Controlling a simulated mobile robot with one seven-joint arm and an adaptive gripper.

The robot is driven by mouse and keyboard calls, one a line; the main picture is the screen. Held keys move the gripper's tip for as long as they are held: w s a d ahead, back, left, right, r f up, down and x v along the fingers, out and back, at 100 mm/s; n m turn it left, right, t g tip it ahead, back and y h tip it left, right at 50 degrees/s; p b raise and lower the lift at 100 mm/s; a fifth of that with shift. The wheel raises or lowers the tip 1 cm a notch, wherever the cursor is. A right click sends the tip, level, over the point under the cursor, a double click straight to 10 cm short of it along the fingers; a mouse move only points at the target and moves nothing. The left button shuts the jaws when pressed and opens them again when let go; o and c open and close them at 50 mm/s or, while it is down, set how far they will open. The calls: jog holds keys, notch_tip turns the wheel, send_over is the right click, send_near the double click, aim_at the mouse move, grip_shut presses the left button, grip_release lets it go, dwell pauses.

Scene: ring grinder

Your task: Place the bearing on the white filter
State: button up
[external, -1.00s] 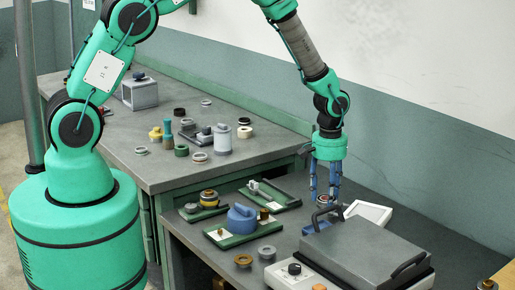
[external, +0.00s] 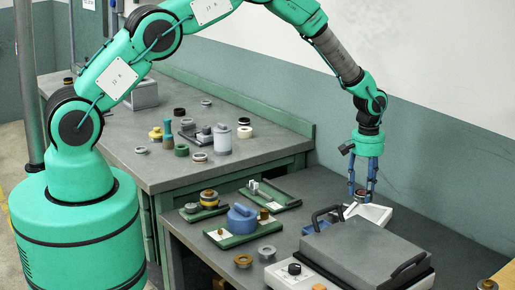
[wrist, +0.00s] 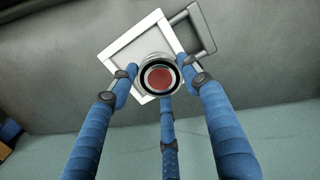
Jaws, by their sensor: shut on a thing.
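My gripper (external: 361,194) has blue fingers and is shut on the bearing. In the wrist view, the bearing (wrist: 145,76) is a round grey and black ring with a reddish centre, held between the fingertips (wrist: 158,76). The white filter (external: 378,213) is a square white frame lying on the table behind the grey machine, and the machine partly hides it. In the wrist view the white filter (wrist: 113,49) shows beyond the bearing, which overlaps its lower right part. I cannot tell whether the bearing touches it.
The grey machine (external: 357,252) with dark handles stands right in front of the filter. Green trays (external: 240,238) and a blue part (external: 242,219) lie to the left. A higher workbench (external: 180,172) with several small parts is at the back left. The table right of the filter is clear.

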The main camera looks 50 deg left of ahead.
aim_at(364, 192)
jog(key=shift+w, duration=0.15)
jog(key=shift+f, duration=1.7)
jog(key=shift+f, duration=0.15)
jog(key=o, duration=1.4)
notch_tip(364, 192, up, 12)
jog(key=shift+r, duration=0.15)
jog(key=shift+r, duration=0.1)
